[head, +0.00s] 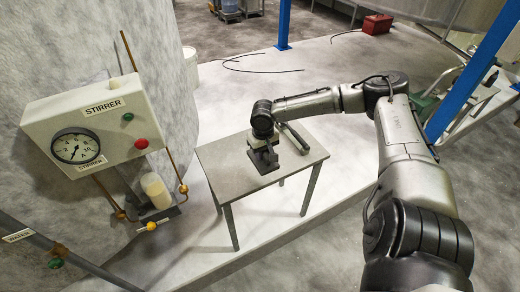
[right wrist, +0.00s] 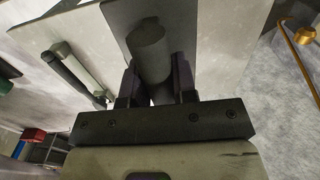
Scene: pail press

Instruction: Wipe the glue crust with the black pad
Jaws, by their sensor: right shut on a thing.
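The black pad (right wrist: 122,20) is a dark flat plate with a round upright grey handle (right wrist: 150,48) in the right wrist view. My right gripper (right wrist: 152,88) is shut on this handle, one dark finger on each side. In the head view my right gripper (head: 264,156) is over the small grey table (head: 225,165), with the pad low at the tabletop. I cannot tell whether the pad touches it. I cannot make out the glue crust; my gripper and the pad hide part of the tabletop. My left gripper is not in view.
A tool with a grey handle (head: 298,137) lies on the table beside my right gripper. Left of the table stand the STIRRER box (head: 95,125) with a gauge and buttons, and a pale cylinder (head: 155,190). A blue post (head: 284,25) and a red box (head: 377,24) are farther back.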

